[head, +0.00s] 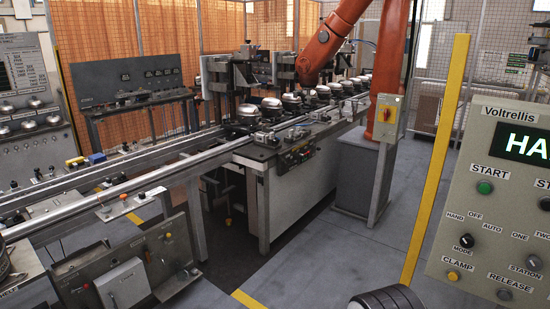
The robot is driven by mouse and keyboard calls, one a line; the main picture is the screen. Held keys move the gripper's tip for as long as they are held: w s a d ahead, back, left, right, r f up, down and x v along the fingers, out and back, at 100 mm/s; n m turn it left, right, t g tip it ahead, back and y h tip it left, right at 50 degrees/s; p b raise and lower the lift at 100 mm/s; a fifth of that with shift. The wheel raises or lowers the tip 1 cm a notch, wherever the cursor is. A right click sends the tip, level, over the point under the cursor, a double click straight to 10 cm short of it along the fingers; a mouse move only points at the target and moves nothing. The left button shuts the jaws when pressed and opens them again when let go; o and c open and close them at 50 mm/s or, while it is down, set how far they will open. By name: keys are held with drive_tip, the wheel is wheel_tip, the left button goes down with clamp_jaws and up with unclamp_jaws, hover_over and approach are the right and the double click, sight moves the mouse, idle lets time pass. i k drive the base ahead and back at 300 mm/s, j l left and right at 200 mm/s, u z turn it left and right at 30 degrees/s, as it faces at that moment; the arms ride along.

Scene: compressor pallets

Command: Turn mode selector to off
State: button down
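The mode selector is a small black knob (466,241) on the grey Voltrellis control panel (440,252) at the right edge of the head view. The labels HAND, OFF and AUTO are arranged above it, and MODE is printed on or beside it. Its pointer seems to lean up and left toward HAND, but it is small. The panel's display (530,145) shows green letters "HA", cut off by the picture edge. My gripper's fingers do not show. A dark ribbed part at the bottom edge, below the panel, may belong to my arm.
The panel also has a green START button (485,187), a yellow CLAMP button (453,276) and a STATION knob (534,261). A yellow post (436,160) stands left of it. A conveyor with compressors (270,107) and an orange robot arm (330,42) stand behind. Grey floor is clear between.

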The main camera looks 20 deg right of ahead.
sight(466, 242)
drive_tip(key=z, duration=1.7)
